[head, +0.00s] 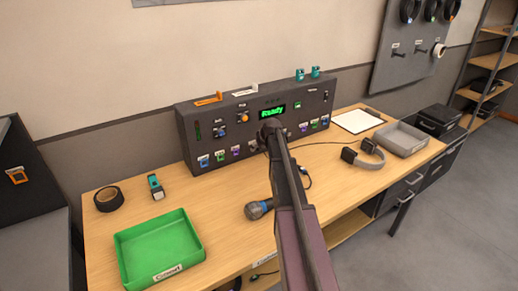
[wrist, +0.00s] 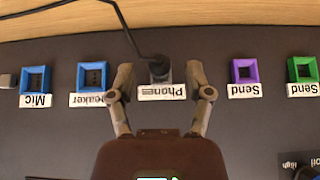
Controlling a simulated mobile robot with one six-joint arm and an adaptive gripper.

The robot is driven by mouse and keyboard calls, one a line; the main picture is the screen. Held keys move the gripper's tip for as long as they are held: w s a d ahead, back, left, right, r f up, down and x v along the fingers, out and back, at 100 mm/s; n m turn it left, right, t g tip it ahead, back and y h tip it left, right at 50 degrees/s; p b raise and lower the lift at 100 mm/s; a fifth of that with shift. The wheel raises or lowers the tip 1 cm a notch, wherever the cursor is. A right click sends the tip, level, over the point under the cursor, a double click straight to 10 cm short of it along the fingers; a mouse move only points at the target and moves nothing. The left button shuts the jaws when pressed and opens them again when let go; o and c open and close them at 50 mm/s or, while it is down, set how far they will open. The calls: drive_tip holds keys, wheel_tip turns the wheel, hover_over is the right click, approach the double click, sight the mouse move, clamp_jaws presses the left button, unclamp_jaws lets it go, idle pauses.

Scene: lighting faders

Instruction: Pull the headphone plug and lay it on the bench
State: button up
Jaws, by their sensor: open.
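The headphone plug (wrist: 159,70) is dark and sits in the socket labelled Phones, with its black cable curving away toward the top left in the wrist view. My gripper (wrist: 159,74) is open, with one finger on each side of the plug and a gap to it on both sides. Grey headphones (head: 364,153) lie on the wooden bench (head: 225,192), right of my arm.
A green tray (head: 195,258), black tape roll (head: 109,199) and microphone (head: 258,210) lie on the bench. A grey tray (head: 401,138) and clipboard (head: 358,121) are at right.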

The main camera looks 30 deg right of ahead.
clamp_jaws()
drive_tip(key=shift+s, duration=0.3)
idle(0.3)
drive_tip(key=shift+s+d, duration=0.2)
drive_tip(key=shift+s, duration=1.85)
